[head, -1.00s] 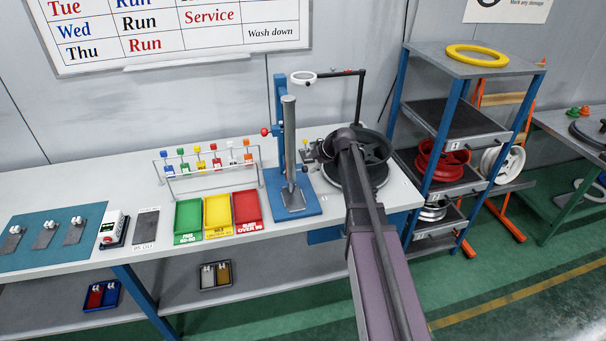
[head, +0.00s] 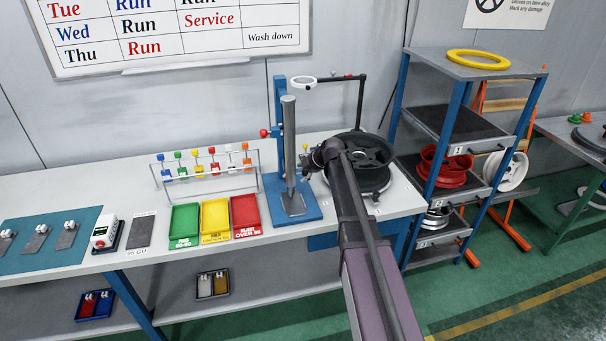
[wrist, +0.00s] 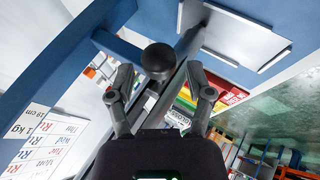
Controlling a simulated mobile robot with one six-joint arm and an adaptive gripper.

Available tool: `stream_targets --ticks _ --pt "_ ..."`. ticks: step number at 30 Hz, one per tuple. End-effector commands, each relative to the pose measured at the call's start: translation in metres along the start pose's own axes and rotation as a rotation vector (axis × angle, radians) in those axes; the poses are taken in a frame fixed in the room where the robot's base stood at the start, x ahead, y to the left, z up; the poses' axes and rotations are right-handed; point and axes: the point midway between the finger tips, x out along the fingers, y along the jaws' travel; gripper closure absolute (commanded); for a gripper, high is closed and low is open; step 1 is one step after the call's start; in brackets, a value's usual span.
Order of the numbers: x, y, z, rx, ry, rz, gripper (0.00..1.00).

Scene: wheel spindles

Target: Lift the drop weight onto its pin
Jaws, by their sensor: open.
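The blue test stand (head: 278,110) stands on the bench with a tall grey cylinder (head: 289,135) upright over its blue base. A red knob (head: 264,133) sticks out at its left side. Which part is the drop weight, and where its pin is, I cannot tell for sure. My gripper (head: 305,165) is just right of the cylinder, partly hidden by my arm. In the wrist view my gripper (wrist: 160,84) is open, its fingers apart on either side of a dark round knob (wrist: 158,58), which appears beyond the tips. I see no contact with it.
A dark wheel (head: 362,160) lies close right of my gripper. A ring magnifier (head: 303,83) hangs above on a black post. Green (head: 184,225), yellow (head: 215,218) and red (head: 246,214) trays sit left of the stand. A blue shelf rack (head: 455,105) stands further right.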

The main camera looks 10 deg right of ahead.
Motion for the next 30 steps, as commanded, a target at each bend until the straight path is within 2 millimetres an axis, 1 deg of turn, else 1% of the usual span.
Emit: stream_targets --ticks 3,4,5,6,8,9,10,11,23,30 --pt "-0.0001 0.0001 -0.0001 0.0 0.0 0.0 0.33" --pt "-0.0001 0.0001 -0.0002 0.0 0.0 0.0 0.36" --pt "-0.0001 0.0001 -0.0002 0.0 0.0 0.0 0.45" --pt "-0.0001 0.0001 -0.0002 0.0 0.0 0.0 0.57" --pt "-0.0002 0.0 -0.0001 0.0 0.0 0.0 0.74" --pt "-0.0002 0.0 -0.0002 0.0 0.0 0.0 0.86" --pt "-0.0001 0.0 -0.0001 0.0 0.0 0.0 0.95" --pt "-0.0002 0.0 0.0 0.0 0.0 0.0 1.0" --pt "-0.0008 -0.0002 0.0032 0.0 -0.006 0.0 1.0" --pt "-0.0045 0.0042 -0.0011 -0.003 -0.005 0.0 1.0"
